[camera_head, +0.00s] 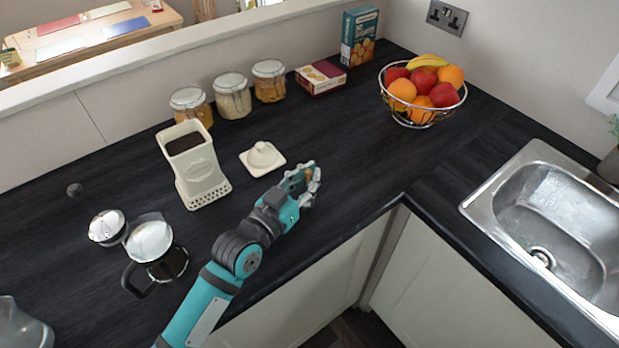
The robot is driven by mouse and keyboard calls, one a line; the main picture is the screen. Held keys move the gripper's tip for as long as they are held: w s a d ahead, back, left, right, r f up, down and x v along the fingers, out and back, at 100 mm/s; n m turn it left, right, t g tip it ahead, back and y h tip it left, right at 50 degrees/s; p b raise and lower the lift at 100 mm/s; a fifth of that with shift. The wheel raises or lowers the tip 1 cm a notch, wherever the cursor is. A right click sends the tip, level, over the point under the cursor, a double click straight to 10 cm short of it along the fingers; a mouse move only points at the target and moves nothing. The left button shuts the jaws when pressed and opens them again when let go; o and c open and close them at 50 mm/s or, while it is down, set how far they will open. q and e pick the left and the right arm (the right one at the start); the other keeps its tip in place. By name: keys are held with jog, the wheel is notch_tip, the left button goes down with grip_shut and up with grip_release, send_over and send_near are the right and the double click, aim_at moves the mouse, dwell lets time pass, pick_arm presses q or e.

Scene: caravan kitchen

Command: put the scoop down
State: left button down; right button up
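My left gripper (306,182) is low over the dark worktop (340,140), right of and a little below the white lid. Its fingers point up and right. A small brownish patch shows between the fingers, too small to name, and I cannot tell whether they are closed on anything. I cannot make out a scoop in this view; the gripper may hide it. A cream canister (205,180) stands open, with dark coffee grounds (184,143) inside. Its square white lid (262,158) lies on the worktop beside it. My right gripper is not in view.
A glass coffee press (172,262) and its silver lid (107,228) are at left. Several jars (232,98) and boxes (320,78) line the back. A wire fruit bowl (422,112) stands back right, near the sink (560,225). Worktop between gripper and bowl is clear.

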pick_arm(q)
jog(key=shift+f, duration=0.2)
jog(key=c, duration=1.5)
grip_release()
jog(key=shift+r, duration=0.1)
jog(key=shift+s+r, duration=0.1)
jog(key=shift+r, duration=0.05)
jog(key=shift+b+v, duration=1.1)
jog(key=shift+v, duration=4.85)
